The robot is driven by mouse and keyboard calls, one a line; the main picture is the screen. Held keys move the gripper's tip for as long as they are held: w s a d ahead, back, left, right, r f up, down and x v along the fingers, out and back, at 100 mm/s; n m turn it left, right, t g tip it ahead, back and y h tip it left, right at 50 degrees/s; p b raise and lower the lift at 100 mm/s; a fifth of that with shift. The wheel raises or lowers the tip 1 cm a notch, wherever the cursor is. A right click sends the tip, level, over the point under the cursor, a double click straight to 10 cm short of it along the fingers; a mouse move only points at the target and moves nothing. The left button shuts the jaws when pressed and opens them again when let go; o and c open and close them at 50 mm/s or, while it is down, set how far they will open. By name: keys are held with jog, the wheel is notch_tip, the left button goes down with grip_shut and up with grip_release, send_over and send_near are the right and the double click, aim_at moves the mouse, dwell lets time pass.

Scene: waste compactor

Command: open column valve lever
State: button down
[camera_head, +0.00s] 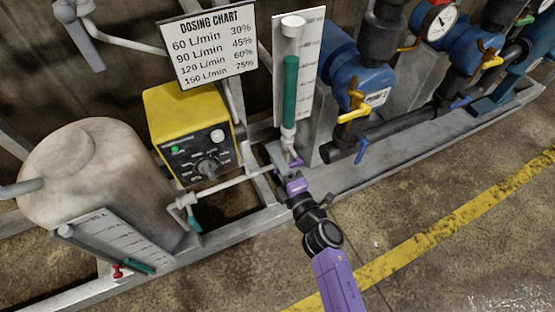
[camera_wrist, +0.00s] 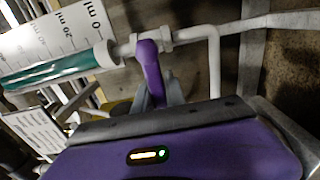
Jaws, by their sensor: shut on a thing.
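The column valve lever is purple and sits at the foot of the graduated column (camera_head: 291,105), where it shows in the head view (camera_head: 296,161). In the wrist view the lever (camera_wrist: 151,70) sticks out from the white valve and pipe, across the pipe's line, toward my gripper. My gripper (camera_head: 288,168) is at the lever in the head view, and its grey fingers (camera_wrist: 172,92) are shut on the lever in the wrist view. The lever's lower end is hidden by the fingers and the gripper body. The column's white scale and green tube (camera_wrist: 65,70) lie at the left in the wrist view.
A yellow dosing pump (camera_head: 188,130) and a tank (camera_head: 95,170) stand to the left. Blue pumps with yellow levers (camera_head: 356,107) stand to the right. A white pipe (camera_head: 235,188) runs beside my gripper. The floor in front is open.

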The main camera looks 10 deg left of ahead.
aim_at(288, 156)
jog(key=shift+f, duration=0.2)
jog(key=shift+w+d+f+n+b, duration=0.45)
jog(key=shift+d+f+n+b, duration=0.35)
jog(key=shift+n+b, duration=1.65)
jog(key=shift+w+d+f+n+b, duration=0.75)
jog(key=shift+n+b, duration=0.55)
jog(key=shift+n, duration=2.25)
jog(key=shift+w+d+f+n+b, duration=0.2)
jog(key=shift+d+f+n+b, duration=0.6)
jog(key=shift+n+b, duration=1.65)
jog(key=shift+a+f+n+p, duration=0.1)
jog(key=shift+a+n+p, duration=0.05)
jog(key=shift+n+p, duration=0.5)
jog(key=c, duration=1.4)
grip_release()
